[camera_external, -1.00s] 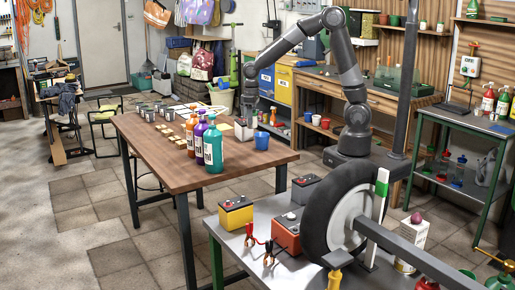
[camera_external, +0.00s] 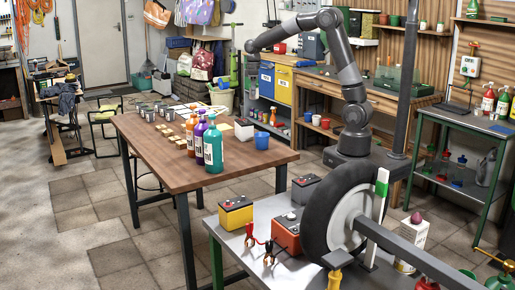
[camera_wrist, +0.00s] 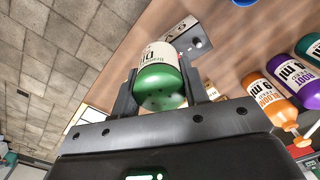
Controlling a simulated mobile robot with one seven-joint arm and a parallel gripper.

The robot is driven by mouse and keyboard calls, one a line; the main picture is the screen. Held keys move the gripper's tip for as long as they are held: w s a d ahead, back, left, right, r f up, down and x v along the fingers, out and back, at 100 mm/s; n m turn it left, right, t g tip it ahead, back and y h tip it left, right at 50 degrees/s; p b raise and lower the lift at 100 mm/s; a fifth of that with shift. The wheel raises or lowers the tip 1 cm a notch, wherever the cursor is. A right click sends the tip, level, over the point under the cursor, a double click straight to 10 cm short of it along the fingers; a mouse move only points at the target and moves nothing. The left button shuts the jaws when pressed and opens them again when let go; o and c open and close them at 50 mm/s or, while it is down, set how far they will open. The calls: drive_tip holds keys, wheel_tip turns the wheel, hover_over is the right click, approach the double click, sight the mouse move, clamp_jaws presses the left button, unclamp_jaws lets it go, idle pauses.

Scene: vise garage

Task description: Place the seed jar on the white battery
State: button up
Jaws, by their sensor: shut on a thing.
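My gripper (camera_wrist: 170,98) is shut on the seed jar (camera_wrist: 160,65), a white-labelled jar with a green end, in the wrist view. In the external view the gripper (camera_external: 251,72) is raised above the far right part of the wooden table; the jar is too small to make out there. The white battery (camera_external: 243,131), a pale box with a dark top, stands on the table behind the bottles. It also shows in the wrist view (camera_wrist: 187,36), beyond the jar and partly covered by it. The jar is apart from the battery in the external view.
The wooden table (camera_external: 160,165) holds orange, purple and teal bottles (camera_external: 214,149) close in front of the battery, a blue cup (camera_external: 262,140) to its right, and several small tins (camera_external: 160,110) at the left. A yellow battery (camera_external: 235,216) stands on the front bench.

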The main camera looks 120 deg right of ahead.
drive_tip(key=shift+w+a+f, duration=0.15)
drive_tip(key=shift+w+f, duration=0.95)
drive_tip(key=shift+f, duration=0.2)
drive_tip(key=shift+w+a+f, duration=0.1)
drive_tip(key=shift+w+f, duration=0.95)
drive_tip(key=shift+f, duration=0.3)
drive_tip(key=shift+w+a+f, duration=0.15)
drive_tip(key=shift+w+f, duration=0.95)
drive_tip(key=shift+f, duration=0.2)
drive_tip(key=shift+f, duration=0.25)
drive_tip(key=shift+f, duration=0.35)
drive_tip(key=o, duration=1)
